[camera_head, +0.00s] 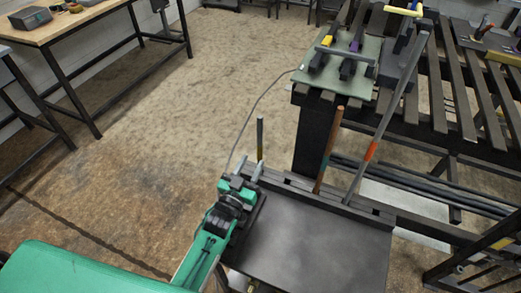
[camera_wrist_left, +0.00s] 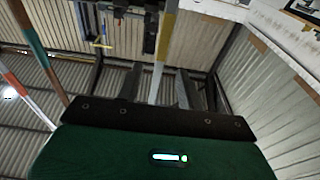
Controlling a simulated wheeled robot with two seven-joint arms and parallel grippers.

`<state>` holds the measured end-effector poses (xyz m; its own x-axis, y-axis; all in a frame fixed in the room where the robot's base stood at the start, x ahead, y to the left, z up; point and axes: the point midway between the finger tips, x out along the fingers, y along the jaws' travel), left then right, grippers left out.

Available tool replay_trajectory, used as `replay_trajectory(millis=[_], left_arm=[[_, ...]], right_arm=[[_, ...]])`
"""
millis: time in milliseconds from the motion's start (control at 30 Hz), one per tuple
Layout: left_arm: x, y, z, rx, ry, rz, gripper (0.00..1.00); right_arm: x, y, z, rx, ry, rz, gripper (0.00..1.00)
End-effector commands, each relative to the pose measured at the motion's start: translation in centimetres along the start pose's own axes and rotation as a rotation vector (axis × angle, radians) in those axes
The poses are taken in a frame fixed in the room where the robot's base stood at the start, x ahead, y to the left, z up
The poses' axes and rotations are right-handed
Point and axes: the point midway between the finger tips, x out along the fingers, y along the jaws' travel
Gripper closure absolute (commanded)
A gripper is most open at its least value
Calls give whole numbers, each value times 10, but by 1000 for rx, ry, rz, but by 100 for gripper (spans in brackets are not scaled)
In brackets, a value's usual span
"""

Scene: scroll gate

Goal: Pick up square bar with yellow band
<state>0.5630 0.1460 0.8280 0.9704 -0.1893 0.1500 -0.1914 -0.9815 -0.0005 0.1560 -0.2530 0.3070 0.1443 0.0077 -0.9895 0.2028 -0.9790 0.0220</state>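The square bar with a yellow band (camera_head: 260,135) stands upright at the left end of the dark rack, grey with the yellow band low down in the head view. My left gripper (camera_head: 249,168) is just in front of it, at the height of its lower part. In the left wrist view the bar (camera_wrist_left: 158,82) runs between the two open fingers (camera_wrist_left: 159,88), with a gap visible on each side. Its yellow part (camera_wrist_left: 168,27) shows farther up in that view. How deep the bar sits between the fingers is hard to tell. My right gripper is not in view.
A brown bar (camera_head: 328,150) and a long grey bar with an orange band (camera_head: 391,108) stand to the right in the same rack (camera_head: 325,197). A slatted table (camera_head: 436,100) is behind, and a wooden workbench (camera_head: 70,22) is far left. Floor left of the bar is clear.

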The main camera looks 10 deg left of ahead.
Motion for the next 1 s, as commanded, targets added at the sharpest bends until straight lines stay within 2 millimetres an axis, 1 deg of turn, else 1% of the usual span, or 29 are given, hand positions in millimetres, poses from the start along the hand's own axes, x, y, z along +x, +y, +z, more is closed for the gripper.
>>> replay_trajectory(millis=[33, 100, 367, 533, 667, 800, 1000], left_arm=[[9, 0, -2, 0, 2, 0, 62], [16, 0, -1, 0, 1, 0, 62], [32, 0, -2, -1, 1, 0, 62], [56, -1, -3, -1, 1, 0, 62], [71, -2, -2, -1, 0, 0, 62], [76, -2, 0, 0, -1, 0, 62], [76, -1, 0, -1, -1, 0, 62]], right_arm=[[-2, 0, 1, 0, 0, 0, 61], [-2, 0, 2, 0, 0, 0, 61], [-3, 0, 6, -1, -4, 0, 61], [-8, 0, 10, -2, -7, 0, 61], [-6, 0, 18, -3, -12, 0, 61], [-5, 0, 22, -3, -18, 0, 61], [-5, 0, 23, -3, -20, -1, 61]])
